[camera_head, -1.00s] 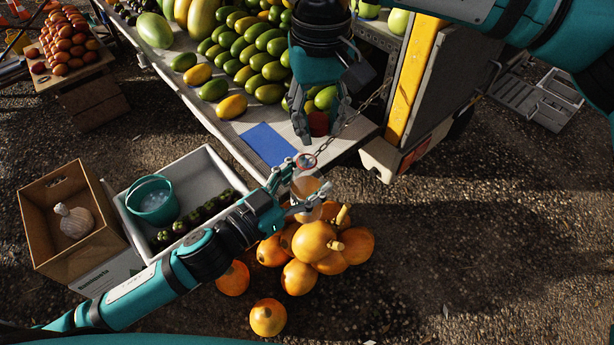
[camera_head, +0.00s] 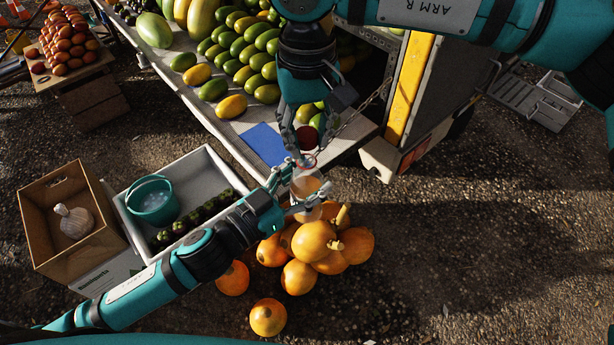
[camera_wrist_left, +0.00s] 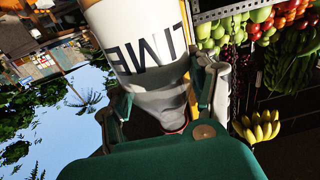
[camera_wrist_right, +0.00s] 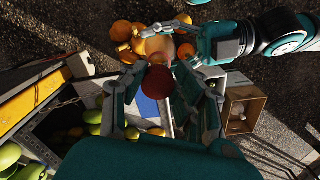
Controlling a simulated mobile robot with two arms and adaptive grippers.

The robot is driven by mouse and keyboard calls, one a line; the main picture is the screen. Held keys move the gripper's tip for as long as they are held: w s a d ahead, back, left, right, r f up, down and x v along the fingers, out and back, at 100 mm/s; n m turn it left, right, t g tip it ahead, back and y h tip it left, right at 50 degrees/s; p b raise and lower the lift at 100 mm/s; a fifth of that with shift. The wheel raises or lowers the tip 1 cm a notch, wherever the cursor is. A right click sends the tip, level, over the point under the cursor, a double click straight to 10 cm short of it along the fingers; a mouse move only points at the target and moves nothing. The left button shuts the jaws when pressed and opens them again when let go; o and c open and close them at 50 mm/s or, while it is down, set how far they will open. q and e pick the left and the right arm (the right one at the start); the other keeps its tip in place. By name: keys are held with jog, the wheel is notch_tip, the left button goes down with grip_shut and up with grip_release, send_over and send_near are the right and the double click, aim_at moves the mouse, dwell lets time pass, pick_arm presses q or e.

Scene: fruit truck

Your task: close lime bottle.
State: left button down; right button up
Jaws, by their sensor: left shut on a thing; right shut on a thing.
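The clear lime bottle (camera_head: 307,187) is held above the orange pumpkins in the head view. Its white label with dark letters (camera_wrist_left: 150,58) fills the top of the left wrist view. My left gripper (camera_head: 302,192) is shut around the bottle. My right gripper (camera_head: 307,146) is shut on a round red lid (camera_head: 306,136), which also shows between its fingers in the right wrist view (camera_wrist_right: 155,86). In the head view the lid appears just above the bottle's red-rimmed mouth (camera_head: 306,160). I cannot tell whether they touch.
A stall table (camera_head: 228,126) with mangoes and a blue sheet (camera_head: 268,144) lies behind the grippers. A chain (camera_head: 350,118) hangs close to my right gripper. Orange pumpkins (camera_head: 313,240) lie below the bottle. A white crate (camera_head: 215,160) stands left.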

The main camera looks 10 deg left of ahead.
aim_at(307, 187)
jog(key=shift+f, duration=0.35)
jog(key=shift+s+f, duration=0.1)
dwell(0.5)
jog(key=shift+f, duration=0.85)
jog(key=shift+f, duration=0.55)
